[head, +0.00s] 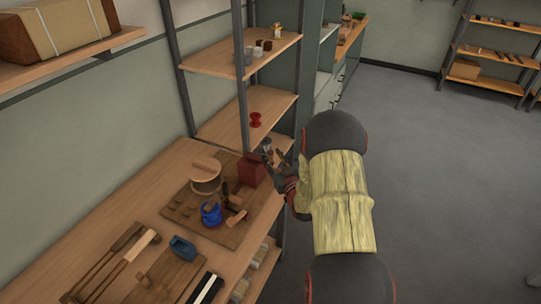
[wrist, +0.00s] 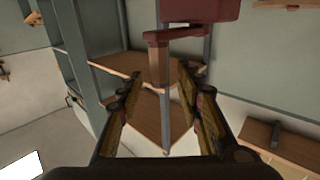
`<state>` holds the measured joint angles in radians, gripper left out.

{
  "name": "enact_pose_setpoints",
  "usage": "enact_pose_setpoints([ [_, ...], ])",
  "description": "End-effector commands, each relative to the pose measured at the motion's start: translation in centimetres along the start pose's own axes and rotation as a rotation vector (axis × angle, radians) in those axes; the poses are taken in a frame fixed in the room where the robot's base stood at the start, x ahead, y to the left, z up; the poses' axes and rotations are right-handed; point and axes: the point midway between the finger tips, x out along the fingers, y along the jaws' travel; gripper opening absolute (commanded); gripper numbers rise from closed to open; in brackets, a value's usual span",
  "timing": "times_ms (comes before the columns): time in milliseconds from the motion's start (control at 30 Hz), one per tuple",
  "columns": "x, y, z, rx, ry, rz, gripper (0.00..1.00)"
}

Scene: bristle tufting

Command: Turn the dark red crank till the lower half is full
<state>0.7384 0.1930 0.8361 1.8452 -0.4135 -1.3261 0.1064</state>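A dark red box (head: 251,168) stands at the right end of a wooden board on the bench. In the wrist view its underside (wrist: 200,10) fills the top, and the dark red crank (wrist: 172,37) hangs below with a brown handle (wrist: 158,66). My gripper (head: 273,160) is beside the box's right side. In the wrist view my gripper (wrist: 158,82) is open, with one finger on each side of the handle's line; no contact shows. A round wooden piece (head: 205,172) stands left of the box. Which part is the lower half, and how full it is, I cannot tell.
A blue object (head: 211,213) and small wooden pieces sit on the board (head: 228,238). A shelf post (head: 241,85) rises behind the box. A red spool (head: 256,119) lies on the shelf behind. Long wooden tools (head: 112,262) lie at front left. The floor at right is clear.

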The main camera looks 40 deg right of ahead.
Motion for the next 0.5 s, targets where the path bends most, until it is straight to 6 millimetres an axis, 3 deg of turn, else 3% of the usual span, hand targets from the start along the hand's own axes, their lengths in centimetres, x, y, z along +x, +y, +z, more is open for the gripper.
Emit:
enact_pose_setpoints([
  [200, 1.7, 0.0, 0.1, 0.0, -0.001, 0.001, 0.36],
  [500, 1.9, 0.0, 0.0, 0.0, -0.001, 0.001, 0.35],
])
